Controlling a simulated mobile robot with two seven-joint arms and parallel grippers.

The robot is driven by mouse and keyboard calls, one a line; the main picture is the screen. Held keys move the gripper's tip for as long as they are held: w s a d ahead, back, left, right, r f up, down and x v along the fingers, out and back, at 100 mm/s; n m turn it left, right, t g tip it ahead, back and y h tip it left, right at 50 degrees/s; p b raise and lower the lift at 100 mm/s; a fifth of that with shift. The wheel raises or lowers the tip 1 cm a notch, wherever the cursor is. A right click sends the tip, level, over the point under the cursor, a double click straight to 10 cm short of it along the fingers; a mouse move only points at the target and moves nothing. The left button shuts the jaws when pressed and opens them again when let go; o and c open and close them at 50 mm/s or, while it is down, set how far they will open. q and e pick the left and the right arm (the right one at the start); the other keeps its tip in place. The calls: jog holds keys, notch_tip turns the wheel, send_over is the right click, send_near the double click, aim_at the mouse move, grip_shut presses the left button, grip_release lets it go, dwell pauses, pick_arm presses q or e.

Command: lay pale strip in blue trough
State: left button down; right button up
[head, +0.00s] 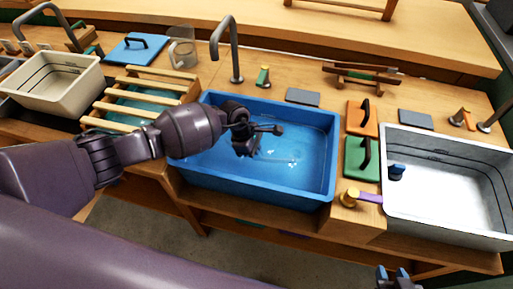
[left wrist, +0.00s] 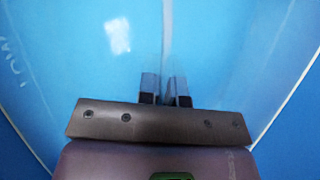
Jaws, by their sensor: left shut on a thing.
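The blue trough (head: 325,165) is a wide basin set in the bench, with what looks like clear water inside. My left gripper (head: 258,142) is over the trough, pointing down into it. The left wrist view shows its two fingers (left wrist: 166,92) close together, with a thin, faint pale strip (left wrist: 168,40) running away from between them. In the head view a pale streak lies below the gripper; I cannot tell strip from reflection. My right gripper (head: 393,276) is at the bottom edge, partly cut off, its fingertips apart.
A grey metal basin (head: 440,180) stands right, a cream basin (head: 55,82) left. A slatted wooden rack (head: 140,98) adjoins the trough. A tap (head: 232,50) rises behind it. Orange (head: 362,118) and green (head: 362,158) handled boards lie between the basins.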

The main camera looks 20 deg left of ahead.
pick_arm(q)
jog(key=shift+f, duration=0.25)
jog(key=c, duration=1.2)
grip_release()
jog(key=shift+r, duration=0.1)
